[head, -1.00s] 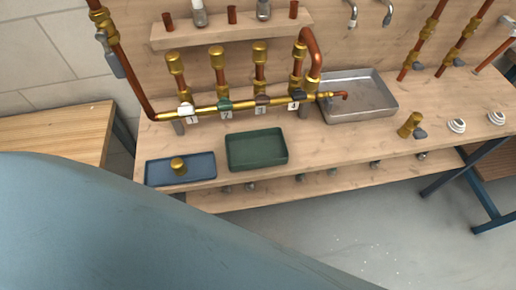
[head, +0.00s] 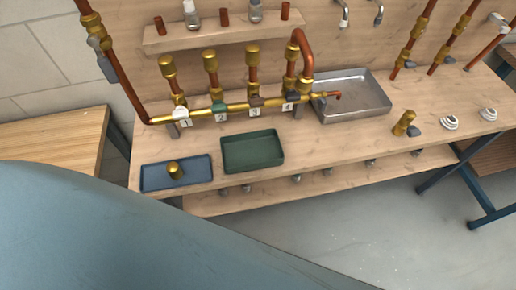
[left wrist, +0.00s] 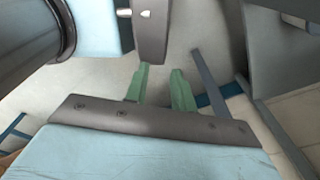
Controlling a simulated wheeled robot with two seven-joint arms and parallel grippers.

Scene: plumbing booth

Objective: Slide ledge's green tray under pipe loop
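The green tray (head: 252,151) is a shallow rectangular tray, empty, near the front edge of the wooden ledge (head: 330,150) in the head view. It lies in front of the horizontal brass pipe with tags 1 to 4 (head: 236,108), apart from it. A curved copper pipe (head: 304,48) bends down at the right end of this pipework. My left gripper (left wrist: 161,70) shows in the left wrist view with two green fingers apart and nothing between them. It is not seen in the head view, so its distance from the tray cannot be told. My right gripper is not in view.
A blue tray (head: 148,180) with a brass fitting (head: 174,169) lies left of the green tray. A metal basin (head: 352,112) stands behind to the right. A loose brass fitting (head: 404,122) and white ringed parts (head: 449,122) lie farther right. Bare ledge separates green tray and pipe.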

